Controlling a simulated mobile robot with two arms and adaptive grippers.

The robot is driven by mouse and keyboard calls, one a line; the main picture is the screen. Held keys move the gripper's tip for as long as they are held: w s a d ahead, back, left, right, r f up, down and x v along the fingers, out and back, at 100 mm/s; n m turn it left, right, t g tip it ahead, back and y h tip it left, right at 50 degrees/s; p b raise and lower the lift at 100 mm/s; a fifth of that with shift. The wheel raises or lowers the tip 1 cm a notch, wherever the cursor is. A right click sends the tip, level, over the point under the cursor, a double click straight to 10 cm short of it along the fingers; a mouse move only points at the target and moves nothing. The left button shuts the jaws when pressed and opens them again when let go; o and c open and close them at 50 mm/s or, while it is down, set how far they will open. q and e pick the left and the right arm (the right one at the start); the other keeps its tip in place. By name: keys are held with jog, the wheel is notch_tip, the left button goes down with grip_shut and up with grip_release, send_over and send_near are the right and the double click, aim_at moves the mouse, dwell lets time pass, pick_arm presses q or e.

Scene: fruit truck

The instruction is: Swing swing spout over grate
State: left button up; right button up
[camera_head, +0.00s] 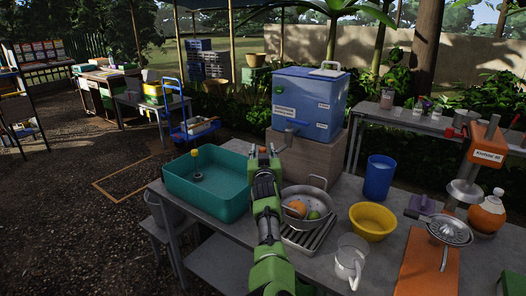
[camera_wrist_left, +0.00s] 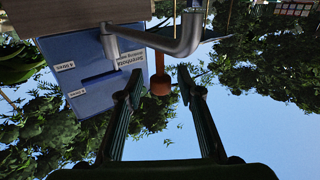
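A small grey piece at the tank's front shows in the head view, but the spout is hard to make out there. My left gripper (camera_head: 263,151) is upright and open in front of the tank. In the wrist view, the orange-brown tip lies between its parted fingers (camera_wrist_left: 160,74); contact cannot be told. The metal grate (camera_head: 311,238) lies on the table under a colander. My right gripper is not in view.
The colander (camera_head: 321,190) holds an orange and a green fruit. A teal basin (camera_head: 205,198) is left of my arm. A blue cup (camera_head: 379,177), yellow bowl (camera_head: 372,222) and clear jug (camera_head: 348,262) stand to the right, near an orange press (camera_head: 483,160).

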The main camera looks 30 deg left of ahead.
pick_arm(q)
notch_tip(320, 180, up, 10)
dwell(0.5)
